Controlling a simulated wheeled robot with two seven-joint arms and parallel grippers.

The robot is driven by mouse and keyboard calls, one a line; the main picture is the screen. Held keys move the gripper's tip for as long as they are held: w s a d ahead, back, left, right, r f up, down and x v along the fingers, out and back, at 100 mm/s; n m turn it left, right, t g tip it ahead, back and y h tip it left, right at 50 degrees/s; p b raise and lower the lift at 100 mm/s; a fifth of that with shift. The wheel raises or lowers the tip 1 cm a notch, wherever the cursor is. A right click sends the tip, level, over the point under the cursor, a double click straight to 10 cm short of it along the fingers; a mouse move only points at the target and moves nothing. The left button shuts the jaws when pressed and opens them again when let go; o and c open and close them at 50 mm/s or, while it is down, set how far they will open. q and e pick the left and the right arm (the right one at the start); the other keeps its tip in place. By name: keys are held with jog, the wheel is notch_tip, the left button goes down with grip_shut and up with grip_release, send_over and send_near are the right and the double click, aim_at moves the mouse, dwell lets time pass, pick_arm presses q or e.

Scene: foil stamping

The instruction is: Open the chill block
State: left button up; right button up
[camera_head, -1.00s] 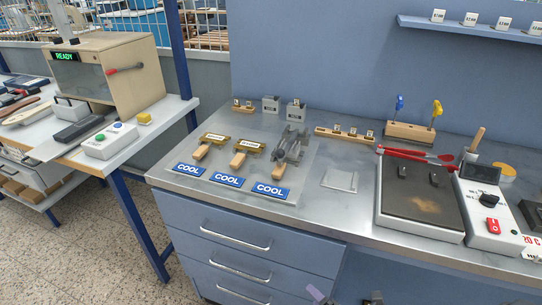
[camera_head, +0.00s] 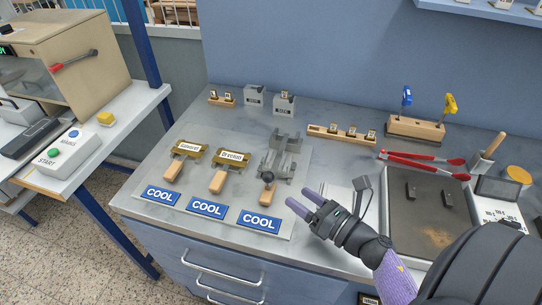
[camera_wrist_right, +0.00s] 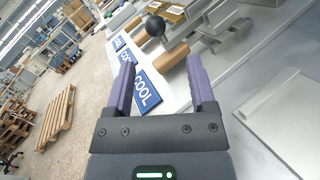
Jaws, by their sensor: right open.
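The chill block appears to be the grey metal clamp-like block (camera_head: 283,146) behind the rightmost blue COOL label (camera_head: 260,221). A black ball knob (camera_head: 267,177) and a wooden handle (camera_head: 268,195) stick out at its front. My right gripper (camera_head: 304,200) is open and empty, just right of the handle and apart from it. In the right wrist view the gripper (camera_wrist_right: 160,72) has its fingers spread, with the black knob (camera_wrist_right: 155,25) and wooden handle (camera_wrist_right: 171,57) beyond the fingertips. Whether the block's jaws are closed is unclear. My left gripper is not in view.
Two brass holders with wooden handles (camera_head: 188,149) stand left of the block. A hot plate (camera_head: 430,215) with red-handled tongs (camera_head: 425,160) is on the right. Behind are wooden type racks (camera_head: 340,134) and grey blocks (camera_head: 256,94). The bench's front edge is close.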

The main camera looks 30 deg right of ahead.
aim_at(268, 178)
jog(key=x, duration=0.9)
jog(key=shift+w+a+r, duration=0.1)
jog(key=shift+w+a, duration=0.05)
jog(key=shift+a, duration=0.15)
grip_shut()
dwell(0.9)
